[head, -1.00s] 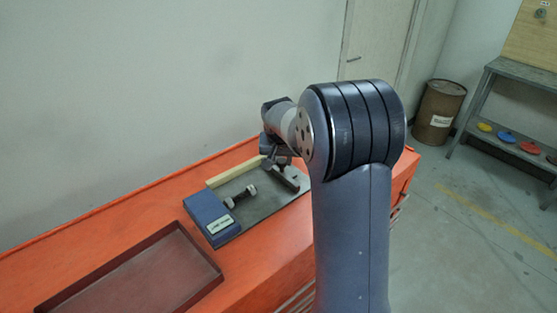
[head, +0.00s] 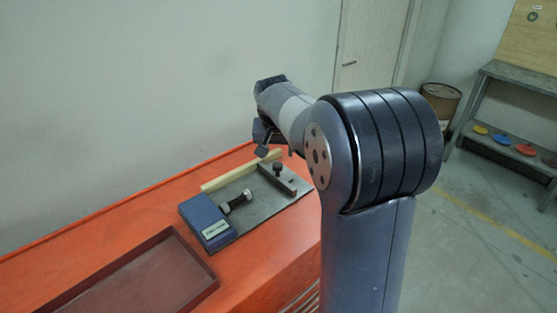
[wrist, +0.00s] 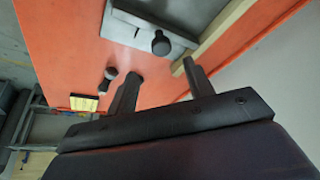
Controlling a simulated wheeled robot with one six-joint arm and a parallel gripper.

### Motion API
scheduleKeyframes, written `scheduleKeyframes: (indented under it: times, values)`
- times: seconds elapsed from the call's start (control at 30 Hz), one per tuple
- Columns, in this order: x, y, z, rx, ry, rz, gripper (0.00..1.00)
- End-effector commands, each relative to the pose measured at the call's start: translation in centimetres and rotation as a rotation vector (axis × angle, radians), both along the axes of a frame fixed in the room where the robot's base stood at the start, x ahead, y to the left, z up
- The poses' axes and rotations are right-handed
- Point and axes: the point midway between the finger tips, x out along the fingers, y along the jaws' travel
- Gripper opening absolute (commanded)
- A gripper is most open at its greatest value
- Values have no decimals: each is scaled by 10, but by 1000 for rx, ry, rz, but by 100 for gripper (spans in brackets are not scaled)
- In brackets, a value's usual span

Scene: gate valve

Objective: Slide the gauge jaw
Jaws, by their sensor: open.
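The gauge is a flat grey plate (head: 262,210) on the orange bench, with a blue labelled block (head: 204,219) at its left end. Its jaw (head: 283,181) is a dark bar across the plate with a black knob (head: 277,168). A dark bolt-like piece (head: 237,202) lies between block and jaw, with a gap before the jaw. My gripper (head: 265,143) is above and behind the jaw, apart from it. In the wrist view my gripper (wrist: 162,87) is open and empty, and the jaw's knob (wrist: 160,44) shows beyond the fingers. My arm hides part of the bench's right side.
A pale yellow strip (head: 236,174) lies along the plate's back edge, near the wall. An empty dark red tray (head: 140,285) sits front left on the bench. A barrel (head: 437,106) and a shelf with coloured discs (head: 503,140) stand at the right, away from the bench.

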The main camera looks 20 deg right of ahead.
Motion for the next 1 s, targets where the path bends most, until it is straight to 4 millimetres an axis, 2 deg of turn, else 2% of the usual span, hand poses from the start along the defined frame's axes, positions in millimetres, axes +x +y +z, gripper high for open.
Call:
scheduleKeyframes:
  times: [0.1, 0.23, 0.6, 0.77, 1.0]
  values:
    - [-7, 3, 18, 0, -3, 0, 49]
    - [-11, 4, 30, 1, -1, -1, 49]
    - [-13, 5, 34, 0, 0, -1, 49]
    - [-11, 4, 27, 1, 3, -1, 49]
    - [2, -1, -8, 1, 7, -1, 49]
